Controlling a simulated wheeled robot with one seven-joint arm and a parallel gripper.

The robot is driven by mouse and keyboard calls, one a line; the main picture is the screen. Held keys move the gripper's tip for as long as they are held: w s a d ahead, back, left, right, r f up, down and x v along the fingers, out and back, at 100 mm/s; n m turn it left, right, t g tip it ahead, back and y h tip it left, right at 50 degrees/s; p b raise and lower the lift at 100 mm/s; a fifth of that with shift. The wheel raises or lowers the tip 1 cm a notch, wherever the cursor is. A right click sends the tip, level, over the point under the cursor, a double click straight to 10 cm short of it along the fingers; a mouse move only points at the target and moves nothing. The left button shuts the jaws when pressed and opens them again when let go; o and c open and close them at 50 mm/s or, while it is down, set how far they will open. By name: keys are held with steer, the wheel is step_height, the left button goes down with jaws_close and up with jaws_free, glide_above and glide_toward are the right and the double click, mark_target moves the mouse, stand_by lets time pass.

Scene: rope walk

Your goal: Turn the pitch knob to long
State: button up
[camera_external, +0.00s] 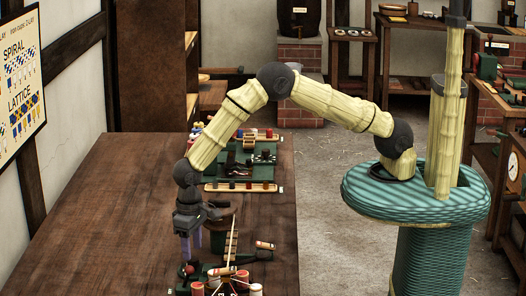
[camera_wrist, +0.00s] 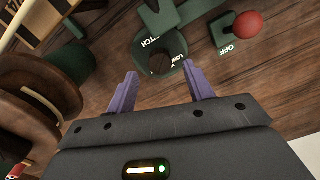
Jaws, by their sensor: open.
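The pitch knob (camera_wrist: 161,63) is a dark round shape on a green dial plate (camera_wrist: 178,46) in the wrist view. White lettering that seems to read PITCH and LONG is partly visible beside it. My gripper (camera_wrist: 163,76) is open, its two purple fingers apart with nothing between their pads. The knob shows just beyond the fingertips, roughly centred between them; I cannot tell the height gap. In the external view my gripper (camera_external: 191,246) points down over the green device at the bench's near end. The knob cannot be made out there, and its pointer direction is unclear.
A red ball (camera_wrist: 248,25) on a green base marked OFF stands right of the dial in the wrist view. A brown spool-like thing (camera_wrist: 40,92) is at the left. Bobbins (camera_external: 265,245) lie near my gripper. The bench's left side (camera_external: 110,215) is clear.

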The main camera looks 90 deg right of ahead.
mark_target(193, 258)
steer(key=shift+f, duration=1.55)
steer(key=c, duration=1)
steer(key=shift+o, duration=0.2)
steer(key=n+b, duration=0.1)
steer(key=n, duration=0.3)
steer(key=shift+n+b, duration=0.45)
steer(key=shift+n, duration=1.95)
